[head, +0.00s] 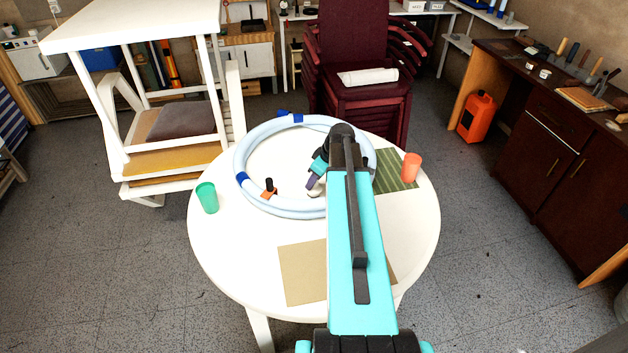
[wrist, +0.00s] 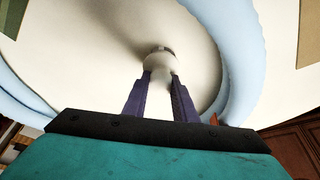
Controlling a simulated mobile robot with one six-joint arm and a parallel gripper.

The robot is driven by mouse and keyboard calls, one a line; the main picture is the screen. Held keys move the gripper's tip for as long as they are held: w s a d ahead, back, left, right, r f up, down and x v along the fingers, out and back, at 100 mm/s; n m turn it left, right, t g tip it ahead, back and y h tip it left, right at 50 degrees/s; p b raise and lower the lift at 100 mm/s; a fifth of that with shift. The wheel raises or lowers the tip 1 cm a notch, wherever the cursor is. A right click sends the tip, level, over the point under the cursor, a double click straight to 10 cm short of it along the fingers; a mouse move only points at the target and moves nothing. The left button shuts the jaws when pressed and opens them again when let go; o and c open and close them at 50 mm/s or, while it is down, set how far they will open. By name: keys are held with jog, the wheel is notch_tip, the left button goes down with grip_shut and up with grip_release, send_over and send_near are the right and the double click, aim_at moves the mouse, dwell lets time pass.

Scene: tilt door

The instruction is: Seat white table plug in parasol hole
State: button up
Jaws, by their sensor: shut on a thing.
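The white plug (wrist: 160,61) is between the purple fingertips of my gripper (wrist: 160,80) in the wrist view. My gripper is shut on its narrow part, and the wider part sticks out beyond the tips. In the head view my gripper (head: 313,183) is low over the round white table (head: 225,250), inside the pale blue ring. The plug shows there only as a small pale bit (head: 314,193). The parasol hole is not visible in either view. I cannot tell whether the plug touches the table.
The pale blue ring (head: 242,160) lies around my gripper. An orange piece with a black knob (head: 269,190) is to the left. A green cup (head: 207,197), an orange cup (head: 411,167), a striped green mat (head: 395,170) and a tan mat (head: 302,273) are on the table. Stacked chairs (head: 352,40) stand behind.

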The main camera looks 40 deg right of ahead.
jog(key=shift+f+b, duration=0.65)
jog(key=shift+f, duration=0.3)
jog(key=o, duration=1.1)
jog(key=shift+s+r, duration=0.1)
jog(key=shift+r, duration=0.05)
jog(key=shift+b+v, duration=1.05)
jog(key=shift+v, duration=5.65)
jog(key=shift+s, duration=0.1)
